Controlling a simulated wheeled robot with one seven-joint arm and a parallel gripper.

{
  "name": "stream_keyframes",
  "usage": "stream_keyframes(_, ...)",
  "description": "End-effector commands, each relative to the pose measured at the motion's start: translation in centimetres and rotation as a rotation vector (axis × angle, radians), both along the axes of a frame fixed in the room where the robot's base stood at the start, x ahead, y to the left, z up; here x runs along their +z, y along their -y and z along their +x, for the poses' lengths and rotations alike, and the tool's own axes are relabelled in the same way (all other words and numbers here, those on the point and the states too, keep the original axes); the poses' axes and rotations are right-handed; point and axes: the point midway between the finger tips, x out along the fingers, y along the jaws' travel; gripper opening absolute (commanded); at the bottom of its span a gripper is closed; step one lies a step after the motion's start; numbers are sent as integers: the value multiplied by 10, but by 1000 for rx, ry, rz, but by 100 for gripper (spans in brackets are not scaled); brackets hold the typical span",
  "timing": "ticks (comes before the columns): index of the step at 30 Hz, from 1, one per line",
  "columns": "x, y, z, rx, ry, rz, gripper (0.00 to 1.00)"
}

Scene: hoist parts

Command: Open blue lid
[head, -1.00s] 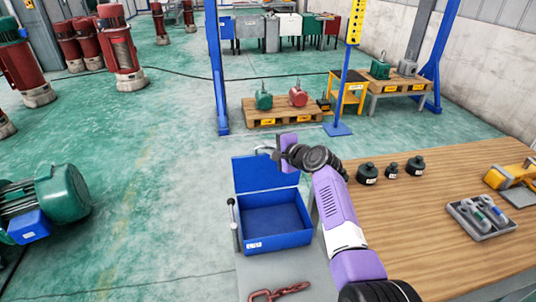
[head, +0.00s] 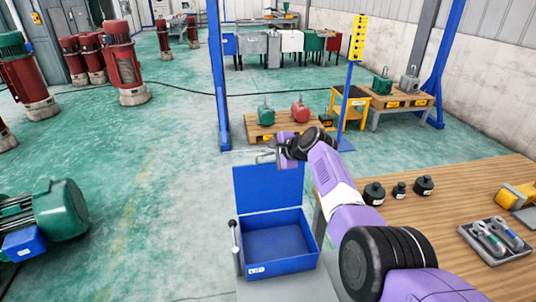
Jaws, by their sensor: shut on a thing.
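The blue box (head: 274,262) stands on a grey surface beside the wooden bench, and I see its empty-looking blue inside. Its blue lid (head: 268,188) is raised upright at the back. My gripper (head: 264,155) is at the lid's top edge, shut on the lid. My purple arm reaches to it from the lower right. The fingertips are small in the view, and the exact contact is hard to make out.
A wooden bench (head: 440,222) on the right holds several black weights (head: 398,190), a grey tool tray (head: 470,232) and a yellow part (head: 514,196). A lever with a black knob (head: 233,226) stands left of the box. A blue post (head: 218,90) rises behind.

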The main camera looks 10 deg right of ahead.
Motion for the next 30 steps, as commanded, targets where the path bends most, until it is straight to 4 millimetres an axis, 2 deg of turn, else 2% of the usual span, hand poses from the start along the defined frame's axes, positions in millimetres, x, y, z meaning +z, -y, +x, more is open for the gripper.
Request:
stream_keyframes(7,0,1,0,0,1,-3,0)
stream_keyframes(8,0,1,0,0,1,-3,14)
stream_keyframes(11,0,1,0,-1,2,-2,32)
stream_keyframes(23,2,1,-3,0,1,-2,32)
stream_keyframes(30,14,8,-16,-1,4,-3,32)
